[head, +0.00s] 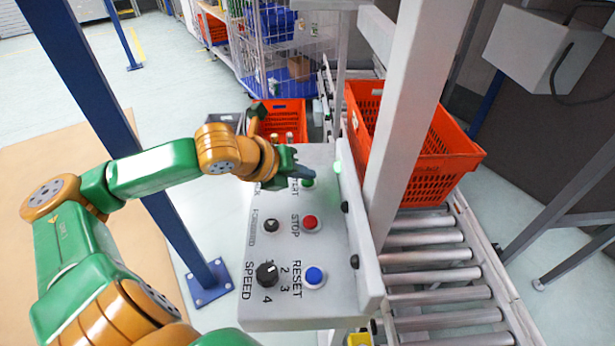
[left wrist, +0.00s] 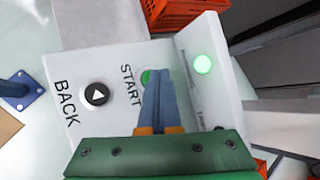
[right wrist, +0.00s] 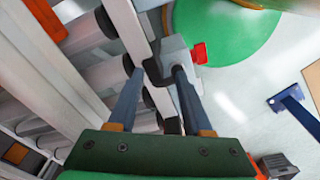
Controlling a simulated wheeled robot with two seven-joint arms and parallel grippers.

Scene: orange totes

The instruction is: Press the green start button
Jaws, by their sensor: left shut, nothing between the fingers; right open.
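The green start button (head: 308,183) sits at the far end of the grey control panel (head: 262,312), beside the word START. My left gripper (head: 309,173) is shut and empty, with its fingertips over the button and partly hiding it. In the left wrist view the button (left wrist: 147,76) shows just left of the shut fingertips (left wrist: 161,72). I cannot tell whether they touch it. My right gripper (right wrist: 158,70) shows only in its wrist view, open, with a dark bracket-like part between or behind its fingers.
A red STOP button (head: 311,223), a blue RESET button (head: 314,275) and a black speed knob (head: 266,274) share the panel. A glowing green light (head: 337,167) is on its raised side wall. An orange tote (head: 430,165) stands on the roller conveyor (head: 430,275) at right.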

